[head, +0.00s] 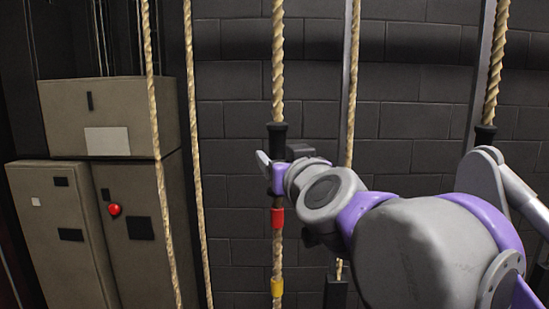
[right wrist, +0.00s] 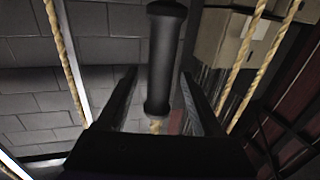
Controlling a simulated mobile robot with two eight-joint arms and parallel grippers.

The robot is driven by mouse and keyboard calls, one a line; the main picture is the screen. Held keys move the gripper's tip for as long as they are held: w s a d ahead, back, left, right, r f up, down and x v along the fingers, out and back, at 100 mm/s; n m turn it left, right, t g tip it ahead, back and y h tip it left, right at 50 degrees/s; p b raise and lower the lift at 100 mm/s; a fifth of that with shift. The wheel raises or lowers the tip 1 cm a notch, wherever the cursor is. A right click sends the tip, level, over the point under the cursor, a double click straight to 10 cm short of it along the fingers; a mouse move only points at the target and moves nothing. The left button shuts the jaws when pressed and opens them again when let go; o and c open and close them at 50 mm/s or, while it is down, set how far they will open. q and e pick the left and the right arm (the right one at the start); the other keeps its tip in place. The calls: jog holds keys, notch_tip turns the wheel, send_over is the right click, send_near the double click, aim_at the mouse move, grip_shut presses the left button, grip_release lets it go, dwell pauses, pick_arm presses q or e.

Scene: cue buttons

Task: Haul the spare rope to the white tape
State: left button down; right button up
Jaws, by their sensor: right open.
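A tan rope (head: 278,60) hangs in front of the dark wall with a black sleeve (head: 277,138) on it. Below the sleeve it carries a red tape band (head: 277,218) and, lower, a yellow one (head: 277,287). My right gripper (head: 279,163) is open at this rope, around the lower part of the sleeve. In the right wrist view the black sleeve (right wrist: 165,60) stands between the two spread fingers, with a gap on each side. I see no white tape. The frames do not show which rope is the spare one. My left gripper is not in view.
Another rope (head: 495,60) with a black sleeve (head: 485,134) hangs at the right, partly behind my arm. A rope (head: 351,90) behind my wrist ends near a dark fitting (head: 337,290). Two plain ropes hang left, before tan cabinets (head: 60,230) with a red knob (head: 114,210).

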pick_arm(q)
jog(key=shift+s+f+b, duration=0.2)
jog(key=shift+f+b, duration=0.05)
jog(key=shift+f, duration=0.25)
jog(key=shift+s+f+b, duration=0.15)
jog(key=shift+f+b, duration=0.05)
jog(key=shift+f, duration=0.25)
pick_arm(e)
jog(key=shift+v, duration=2.95)
jog(key=s+d+f+g, duration=0.2)
jog(key=f+g, duration=0.1)
jog(key=f, duration=1.2)
jog(key=s+d+f+g, duration=0.1)
jog(key=s+f+g, duration=0.15)
jog(key=f, duration=1.25)
jog(key=s+d+f+m+g+h, duration=0.1)
jog(key=s+d+f, duration=0.3)
jog(key=f, duration=0.4)
jog(key=s+d+f+m+g+h, duration=0.1)
jog(key=s+d+f+g+h, duration=0.1)
jog(key=s+f, duration=0.4)
jog(key=s+d+f+m+g+h, duration=0.1)
jog(key=s+d+f+g, duration=0.2)
jog(key=f, duration=0.9)
jog(key=s+d, duration=0.1)
jog(key=d, duration=0.2)
jog(key=shift+s+d+f+h, duration=0.2)
jog(key=shift+s+d+h, duration=0.1)
jog(key=shift+s, duration=0.1)
jog(key=shift+g, duration=0.25)
